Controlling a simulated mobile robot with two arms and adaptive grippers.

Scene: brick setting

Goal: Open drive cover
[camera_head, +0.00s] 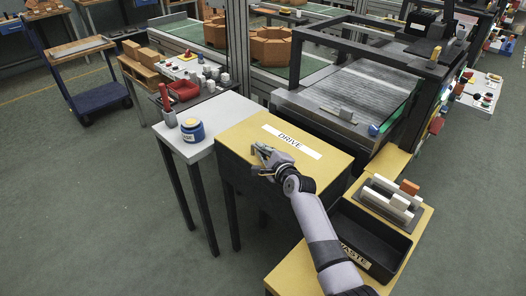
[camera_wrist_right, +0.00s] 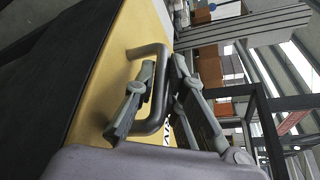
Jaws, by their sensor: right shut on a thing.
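The drive cover (camera_head: 238,136) is a yellow box top with a white DRIVE label (camera_head: 291,141), in the middle of the head view. It looks closed and level. My right gripper (camera_head: 262,158) is at its top near the front left. In the right wrist view a dark bar handle (camera_wrist_right: 158,112) stands out from the yellow cover (camera_wrist_right: 100,85). The fingers of my right gripper (camera_wrist_right: 163,76) lie on both sides of the handle and are shut on it. In the head view the hand hides the handle. My left gripper is not in view.
A white table (camera_head: 222,108) with a blue jar (camera_head: 192,131) stands left of the drive box. A black waste bin (camera_head: 372,236) is at the right, beside a tray of blocks (camera_head: 391,201). A dark-framed machine (camera_head: 345,100) stands behind. Open floor lies at left.

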